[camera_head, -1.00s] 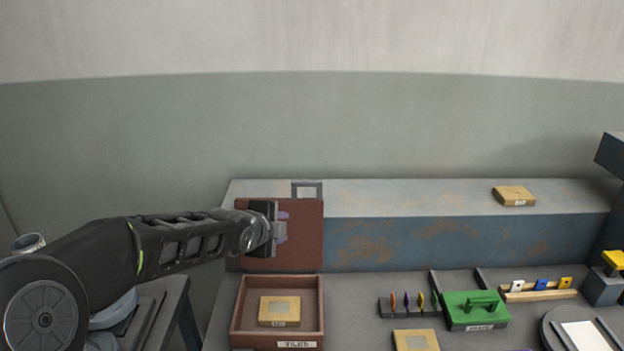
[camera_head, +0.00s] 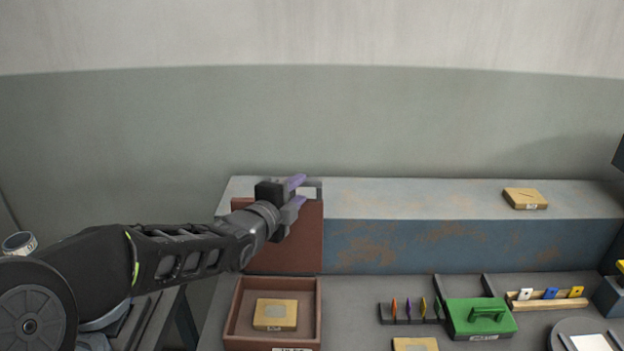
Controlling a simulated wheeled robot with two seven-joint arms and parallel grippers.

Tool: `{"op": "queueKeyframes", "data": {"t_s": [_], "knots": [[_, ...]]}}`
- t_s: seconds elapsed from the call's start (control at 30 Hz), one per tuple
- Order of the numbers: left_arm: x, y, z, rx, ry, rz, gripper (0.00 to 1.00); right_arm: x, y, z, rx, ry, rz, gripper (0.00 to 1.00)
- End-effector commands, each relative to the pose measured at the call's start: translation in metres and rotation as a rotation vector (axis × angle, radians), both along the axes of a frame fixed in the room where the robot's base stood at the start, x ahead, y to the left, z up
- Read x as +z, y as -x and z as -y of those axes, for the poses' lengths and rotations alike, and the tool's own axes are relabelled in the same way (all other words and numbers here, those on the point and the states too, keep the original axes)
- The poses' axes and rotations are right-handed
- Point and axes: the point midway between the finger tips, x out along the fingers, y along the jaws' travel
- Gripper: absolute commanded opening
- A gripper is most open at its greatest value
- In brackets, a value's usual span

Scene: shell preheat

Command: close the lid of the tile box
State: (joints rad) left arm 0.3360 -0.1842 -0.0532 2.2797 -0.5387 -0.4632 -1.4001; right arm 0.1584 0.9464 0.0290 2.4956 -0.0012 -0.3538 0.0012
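The tile box (camera_head: 235,316) is a reddish-brown open tray on the bench at the lower left. A tan tile (camera_head: 275,314) with a grey square lies inside it. Its brown lid (camera_head: 300,250) stands upright behind the box, in front of the raised ledge. A grey handle (camera_head: 312,187) shows at the lid's top edge, partly covered by the gripper. My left gripper (camera_head: 297,193) is at the top of the lid with its purple-tipped fingers apart, near the handle. I cannot tell whether it touches the handle. My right gripper is not in view.
A green block with a handle (camera_head: 478,318) and a rack of coloured pegs (camera_head: 408,309) stand right of the box. Another tan tile (camera_head: 415,344) lies at the front edge of view. A tile (camera_head: 525,198) rests on the blue-grey ledge (camera_head: 420,205).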

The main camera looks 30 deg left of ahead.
Motion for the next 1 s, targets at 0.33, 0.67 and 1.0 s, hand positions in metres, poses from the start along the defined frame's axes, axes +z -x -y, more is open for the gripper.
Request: {"op": "queueKeyframes", "data": {"t_s": [0.33, 0.67, 1.0], "knots": [[-0.004, -0.034, -0.003, -0.001, 0.001, -0.003, 0.35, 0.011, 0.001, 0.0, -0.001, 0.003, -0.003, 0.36], [-0.011, -0.073, -0.008, 0.0, 0.0, -0.002, 0.35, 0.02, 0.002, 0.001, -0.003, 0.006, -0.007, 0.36], [-0.013, -0.076, -0.008, 0.0, 0.0, -0.001, 0.33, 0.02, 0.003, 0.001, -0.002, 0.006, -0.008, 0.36]]}}
